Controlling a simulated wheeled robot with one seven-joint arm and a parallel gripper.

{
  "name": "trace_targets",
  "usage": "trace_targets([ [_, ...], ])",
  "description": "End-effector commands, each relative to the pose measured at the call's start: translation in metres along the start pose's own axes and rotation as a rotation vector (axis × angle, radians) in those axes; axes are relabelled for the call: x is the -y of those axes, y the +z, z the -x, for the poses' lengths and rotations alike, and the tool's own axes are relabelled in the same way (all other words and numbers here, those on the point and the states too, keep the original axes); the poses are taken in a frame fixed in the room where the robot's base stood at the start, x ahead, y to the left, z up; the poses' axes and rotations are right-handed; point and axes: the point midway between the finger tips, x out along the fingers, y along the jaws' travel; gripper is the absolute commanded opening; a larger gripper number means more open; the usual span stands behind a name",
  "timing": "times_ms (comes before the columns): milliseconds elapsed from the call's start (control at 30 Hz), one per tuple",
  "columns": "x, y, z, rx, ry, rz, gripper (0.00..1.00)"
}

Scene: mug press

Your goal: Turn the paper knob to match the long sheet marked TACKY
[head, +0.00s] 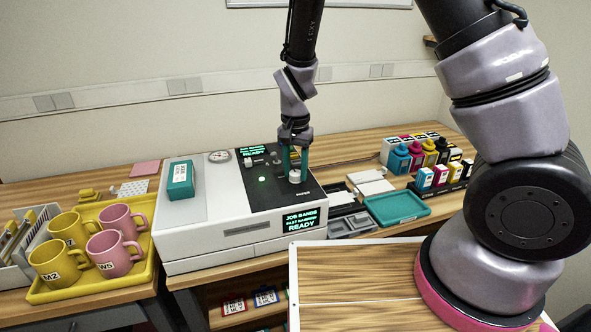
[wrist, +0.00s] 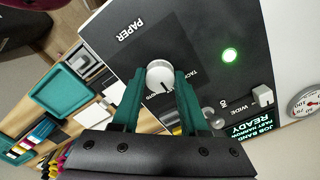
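The paper knob (wrist: 159,75) is a round white dial on the press's black panel, beside the word PAPER. It also shows in the head view (head: 295,176). Its dark pointer line points toward the lower right in the wrist view. A small label, apparently TACKY (wrist: 192,76), lies just right of the knob, partly beside a finger; another label below is partly covered. My gripper (wrist: 160,80) has its two teal fingers on either side of the knob, very close to it. Whether they touch it cannot be told. I cannot make out a long sheet marked TACKY.
The white press (head: 215,245) has a lit READY display (head: 301,220), a green light (wrist: 229,55) and a WIDE switch (wrist: 263,95). A yellow tray (head: 70,291) with several mugs stands left. A teal tray (head: 397,207) and ink bottles stand right.

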Motion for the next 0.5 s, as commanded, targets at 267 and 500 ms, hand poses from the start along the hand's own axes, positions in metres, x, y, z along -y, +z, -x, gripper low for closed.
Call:
trace_targets([
  [267,0.0001,-0.0001,0.0003,0.0,0.0,0.009,0.0],
  [500,0.0001,-0.0004,0.0006,0.0,-0.002,0.091,0.0],
])
